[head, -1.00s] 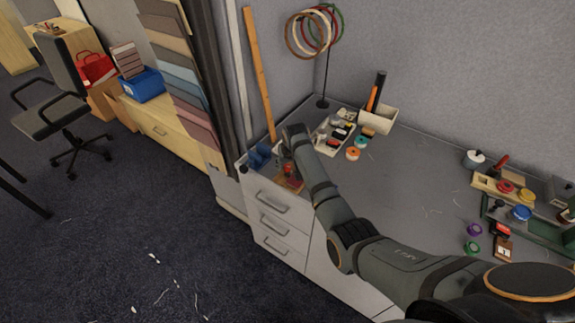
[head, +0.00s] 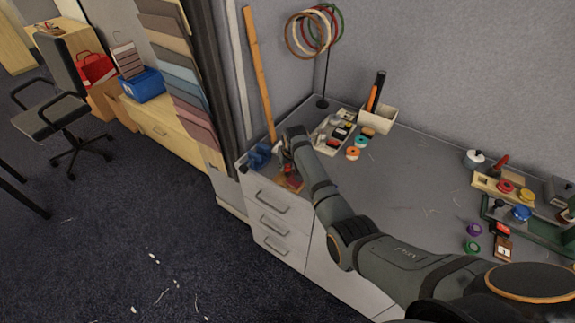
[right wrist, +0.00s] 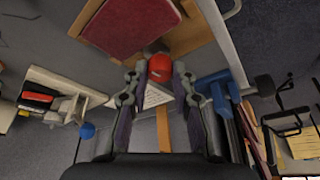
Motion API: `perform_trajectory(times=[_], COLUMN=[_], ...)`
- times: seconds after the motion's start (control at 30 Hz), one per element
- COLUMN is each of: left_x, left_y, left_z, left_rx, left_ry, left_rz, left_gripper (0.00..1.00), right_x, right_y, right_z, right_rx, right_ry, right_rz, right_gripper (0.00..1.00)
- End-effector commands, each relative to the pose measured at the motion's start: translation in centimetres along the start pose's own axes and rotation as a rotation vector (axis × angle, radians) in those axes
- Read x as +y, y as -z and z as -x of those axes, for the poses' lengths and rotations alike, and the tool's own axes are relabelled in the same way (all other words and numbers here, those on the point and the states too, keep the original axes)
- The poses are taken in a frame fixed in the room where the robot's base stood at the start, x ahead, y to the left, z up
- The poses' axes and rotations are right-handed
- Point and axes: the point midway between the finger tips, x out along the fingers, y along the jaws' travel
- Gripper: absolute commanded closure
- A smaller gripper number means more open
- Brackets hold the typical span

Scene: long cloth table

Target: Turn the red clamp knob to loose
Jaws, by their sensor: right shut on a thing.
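The red clamp knob (right wrist: 160,68) is a small rounded red piece between my right gripper's fingertips in the right wrist view. It sits by the edge of a wooden block (right wrist: 196,36) with a dark red pad (right wrist: 132,24). In the head view the clamp's wooden base (head: 289,183) lies at the table's near left corner. My right gripper (head: 286,163) reaches down over it and partly hides it. The gripper is shut on the knob; it also shows in the right wrist view (right wrist: 158,72). I cannot read the knob's setting. My left gripper is not in view.
A blue object (head: 259,156) stands close to the left of the gripper. A tray of small parts (head: 333,136) and a cream box (head: 378,119) are behind to the right. A wooden stick (head: 259,75) leans on the wall. The table's middle (head: 420,185) is clear.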

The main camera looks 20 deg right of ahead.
Motion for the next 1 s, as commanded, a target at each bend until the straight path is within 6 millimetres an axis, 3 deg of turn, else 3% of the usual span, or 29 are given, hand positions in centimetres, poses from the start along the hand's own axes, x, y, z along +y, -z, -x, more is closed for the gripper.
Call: perform_trajectory(times=[0.27,0.57,1.0], left_x=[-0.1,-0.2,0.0], left_y=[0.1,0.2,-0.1], left_z=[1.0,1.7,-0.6], left_rx=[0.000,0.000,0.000], left_ry=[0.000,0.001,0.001], left_rz=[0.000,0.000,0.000], left_gripper=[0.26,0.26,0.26], right_x=[0.2,0.3,0.5], right_y=[0.1,0.1,0.1], right_z=[0.2,0.0,-0.5], right_rx=[-0.001,0.000,0.001], right_ry=[0.042,0.142,0.303], right_rz=[0.103,0.345,0.731], right_gripper=[1.00,1.00,1.00])
